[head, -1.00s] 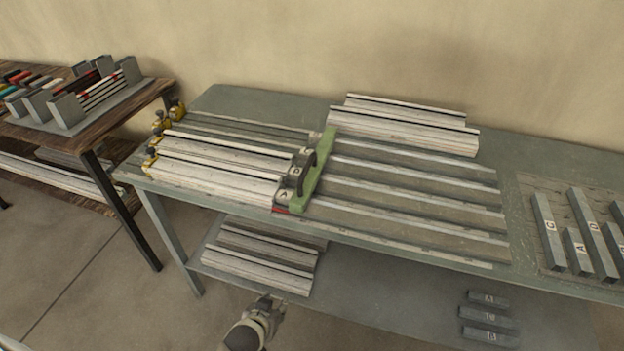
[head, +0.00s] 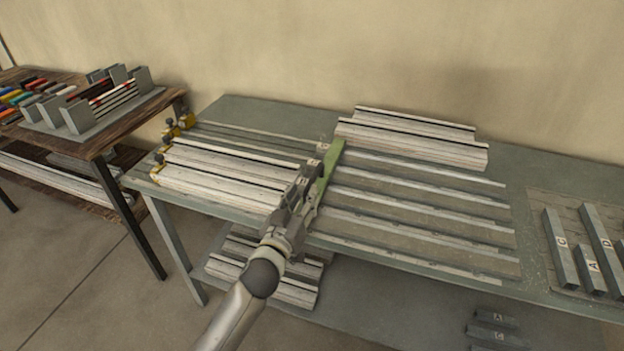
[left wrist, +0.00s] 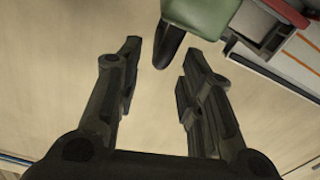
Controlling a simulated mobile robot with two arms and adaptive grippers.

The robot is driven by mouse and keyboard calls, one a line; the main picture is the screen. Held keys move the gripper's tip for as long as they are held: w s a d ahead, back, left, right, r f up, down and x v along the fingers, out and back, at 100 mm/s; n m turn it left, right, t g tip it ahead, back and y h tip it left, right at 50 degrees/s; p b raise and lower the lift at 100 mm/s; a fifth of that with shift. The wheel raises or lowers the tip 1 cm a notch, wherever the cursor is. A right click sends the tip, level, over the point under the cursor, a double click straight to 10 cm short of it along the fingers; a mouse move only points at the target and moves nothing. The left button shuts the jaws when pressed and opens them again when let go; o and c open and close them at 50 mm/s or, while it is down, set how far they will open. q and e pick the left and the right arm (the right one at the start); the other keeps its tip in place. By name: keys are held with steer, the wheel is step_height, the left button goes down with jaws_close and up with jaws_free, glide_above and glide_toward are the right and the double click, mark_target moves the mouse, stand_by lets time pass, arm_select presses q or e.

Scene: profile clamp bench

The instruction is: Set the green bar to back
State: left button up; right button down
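The green bar (head: 329,170) lies across the long profiles on the grey-green bench, near its middle. My left arm covers its near part and its handle in the head view. In the left wrist view, the bar's green end (left wrist: 203,14) and a dark rounded part (left wrist: 172,40) show at the top, just beyond the fingers. My left gripper (head: 306,183) is over or beside the bar in the head view. My right gripper is not in view.
White profiles (head: 225,170) lie left of the bar, with yellow clamps (head: 178,124) at their far-left ends. Empty grey rails (head: 430,210) run to the right. More profiles (head: 410,140) lie behind.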

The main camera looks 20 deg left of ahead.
mark_target(312, 178)
arm_select(q)
steer(key=w, duration=0.7)
steer(key=shift+d, duration=0.15)
jaws_close()
